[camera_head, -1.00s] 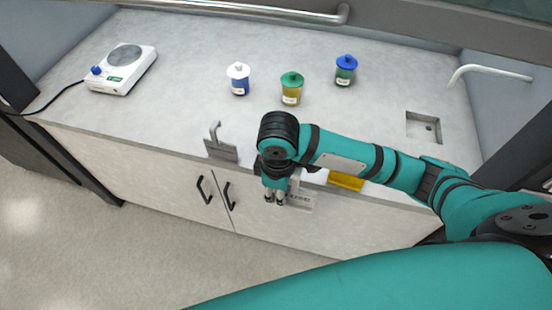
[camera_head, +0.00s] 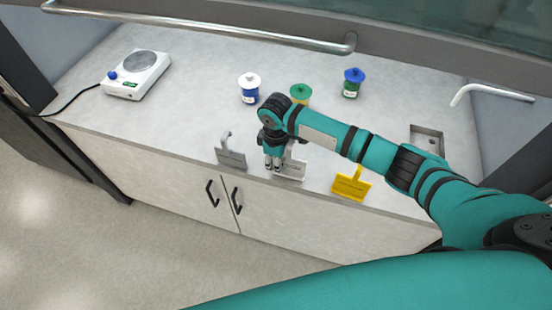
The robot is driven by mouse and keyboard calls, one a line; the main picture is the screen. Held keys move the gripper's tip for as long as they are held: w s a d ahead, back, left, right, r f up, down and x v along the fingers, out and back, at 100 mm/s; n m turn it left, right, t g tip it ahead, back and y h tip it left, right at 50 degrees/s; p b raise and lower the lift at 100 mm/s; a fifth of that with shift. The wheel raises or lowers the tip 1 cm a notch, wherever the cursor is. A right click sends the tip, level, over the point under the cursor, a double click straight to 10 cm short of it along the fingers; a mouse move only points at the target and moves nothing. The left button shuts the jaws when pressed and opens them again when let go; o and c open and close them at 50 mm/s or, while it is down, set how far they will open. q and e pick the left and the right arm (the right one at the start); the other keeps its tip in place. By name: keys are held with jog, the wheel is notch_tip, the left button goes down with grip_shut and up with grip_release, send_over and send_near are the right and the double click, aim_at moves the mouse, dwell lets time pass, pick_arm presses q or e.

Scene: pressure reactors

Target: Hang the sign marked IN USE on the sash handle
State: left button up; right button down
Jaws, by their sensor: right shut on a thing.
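My right gripper (camera_head: 272,168) points down over the front edge of the counter and is shut on a pale sign (camera_head: 293,172). The sign's lettering is too small to read, and the gripper partly hides it. A grey sign with a hook (camera_head: 232,158) is at the counter's front edge to the left. A yellow sign (camera_head: 350,186) is at the edge to the right, under my right arm. The sash handle (camera_head: 200,22) is a long metal bar across the top, well away from the gripper. My left gripper is not in view.
White-lidded (camera_head: 249,90), green-lidded (camera_head: 301,92) and blue-lidded (camera_head: 352,82) jars stand on the counter, the green one partly behind my arm. A hotplate (camera_head: 137,74) is at the left. A tap (camera_head: 490,90) and small sink (camera_head: 427,140) are at the right.

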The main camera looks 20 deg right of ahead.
jog(key=shift+s+f, duration=0.1)
jog(key=shift+f, duration=0.1)
jog(key=shift+f, duration=0.15)
jog(key=c, duration=1.4)
grip_release()
jog(key=shift+c, duration=0.2)
jog(key=shift+b, duration=0.3)
jog(key=shift+f+b, duration=0.15)
jog(key=shift+b, duration=0.2)
jog(key=shift+r+b, duration=0.3)
notch_tip(320, 180, up, 12)
jog(key=b, duration=0.2)
jog(key=shift+s+b, duration=0.3)
